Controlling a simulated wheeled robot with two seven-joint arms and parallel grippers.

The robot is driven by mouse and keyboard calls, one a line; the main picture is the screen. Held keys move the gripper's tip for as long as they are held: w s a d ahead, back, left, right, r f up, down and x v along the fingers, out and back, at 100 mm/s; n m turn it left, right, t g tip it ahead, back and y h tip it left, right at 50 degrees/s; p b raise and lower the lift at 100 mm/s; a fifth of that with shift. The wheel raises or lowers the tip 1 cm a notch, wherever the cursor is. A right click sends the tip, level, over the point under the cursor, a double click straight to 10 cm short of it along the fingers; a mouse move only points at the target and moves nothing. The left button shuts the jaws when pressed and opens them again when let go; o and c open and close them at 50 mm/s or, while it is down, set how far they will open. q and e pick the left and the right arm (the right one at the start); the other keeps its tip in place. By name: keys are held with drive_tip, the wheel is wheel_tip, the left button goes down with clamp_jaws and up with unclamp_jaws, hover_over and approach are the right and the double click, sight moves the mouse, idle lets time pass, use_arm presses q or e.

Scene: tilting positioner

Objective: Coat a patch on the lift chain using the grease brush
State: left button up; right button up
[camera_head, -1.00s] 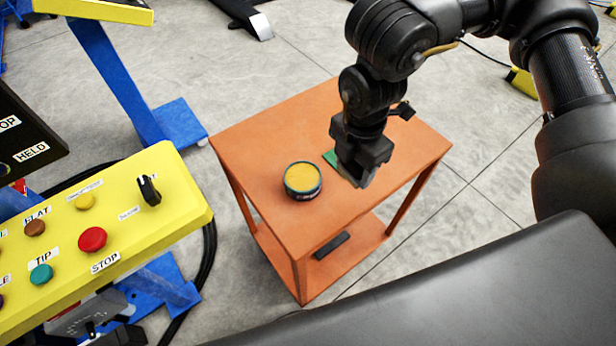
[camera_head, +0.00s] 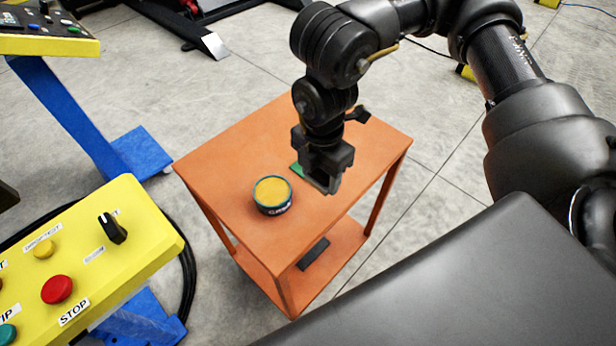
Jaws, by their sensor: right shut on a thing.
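My right gripper (camera_head: 326,186) is over the orange cart's top, just right of the grease tin. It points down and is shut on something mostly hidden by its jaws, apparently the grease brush. A small green piece (camera_head: 297,170) shows at the gripper's left side; I cannot tell whether it is part of the brush or lies on the cart. The round tin (camera_head: 272,195) has a dark side with a label and a yellow-orange top, and stands upright and apart from the gripper. The lift chain and my left gripper are not in view.
The orange cart (camera_head: 222,190) has a lower shelf with a dark block (camera_head: 313,254). A yellow control panel (camera_head: 140,240) with buttons and a knob stands at left. A blue post and foot (camera_head: 140,152) stand behind it. Grey floor is clear right of the cart.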

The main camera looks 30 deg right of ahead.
idle(0.3)
drive_tip(key=m, duration=0.1)
drive_tip(key=w+m, duration=0.1)
drive_tip(key=m, duration=0.2)
drive_tip(key=shift+w+d, duration=0.15)
drive_tip(key=shift+w, duration=0.1)
drive_tip(key=w+m, duration=0.1)
drive_tip(key=m, duration=0.3)
drive_tip(key=w+d+m, duration=0.1)
drive_tip(key=w+m, duration=0.1)
drive_tip(key=m, duration=0.2)
drive_tip(key=w+d+m, duration=0.1)
drive_tip(key=w+m, duration=0.1)
drive_tip(key=m, duration=0.2)
drive_tip(key=shift+f, duration=0.4)
drive_tip(key=shift+s+a, duration=0.1)
